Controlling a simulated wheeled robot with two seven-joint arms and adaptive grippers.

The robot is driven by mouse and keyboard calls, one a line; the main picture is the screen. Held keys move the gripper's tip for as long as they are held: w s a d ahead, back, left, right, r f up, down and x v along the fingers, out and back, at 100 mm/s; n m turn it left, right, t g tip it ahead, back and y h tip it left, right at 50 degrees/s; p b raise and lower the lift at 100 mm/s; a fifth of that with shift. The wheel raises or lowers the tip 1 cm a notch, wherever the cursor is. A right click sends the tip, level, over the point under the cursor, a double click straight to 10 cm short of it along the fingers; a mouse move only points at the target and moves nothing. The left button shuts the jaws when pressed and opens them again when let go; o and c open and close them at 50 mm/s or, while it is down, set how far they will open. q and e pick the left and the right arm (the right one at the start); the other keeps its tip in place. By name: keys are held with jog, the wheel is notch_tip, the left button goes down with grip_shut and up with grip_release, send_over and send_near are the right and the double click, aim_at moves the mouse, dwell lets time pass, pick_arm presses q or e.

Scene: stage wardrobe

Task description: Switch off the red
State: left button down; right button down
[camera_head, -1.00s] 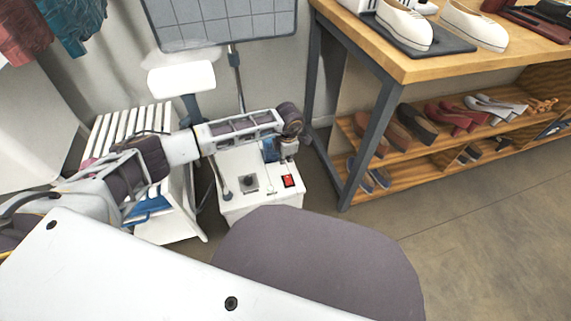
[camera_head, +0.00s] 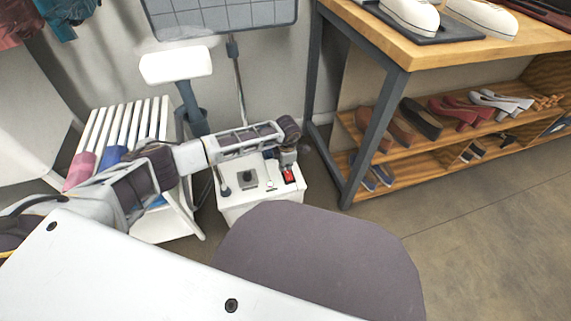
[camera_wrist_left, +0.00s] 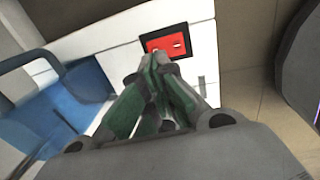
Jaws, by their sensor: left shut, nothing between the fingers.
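The red switch (camera_head: 289,176) sits on top of a white box-shaped unit (camera_head: 262,206), near its right edge. In the left wrist view the red switch (camera_wrist_left: 166,41) shows as a red rocker in a black frame. My left gripper (camera_head: 288,163) is over the unit, just at the switch. Its closed fingertips (camera_wrist_left: 158,62) lie at the switch's near edge in the wrist view, with nothing between them. I cannot tell whether they touch it. The fingers hide a small part of the switch's lower edge. My right gripper is not in view.
A dark knob (camera_head: 247,178) is on the same unit, left of the switch. A wooden shoe table (camera_head: 430,52) with a dark metal leg stands close on the right. A slatted white rack (camera_head: 125,125) is at left. Open floor (camera_head: 470,230) lies at right front.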

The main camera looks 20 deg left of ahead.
aim_at(285, 174)
pick_arm(q)
jog(key=shift+w+a+f+b, duration=0.1)
jog(key=shift+w+f+b, duration=0.1)
jog(key=shift+f+b, duration=1.3)
jog(key=shift+f+p, duration=0.45)
jog(key=shift+p, duration=0.05)
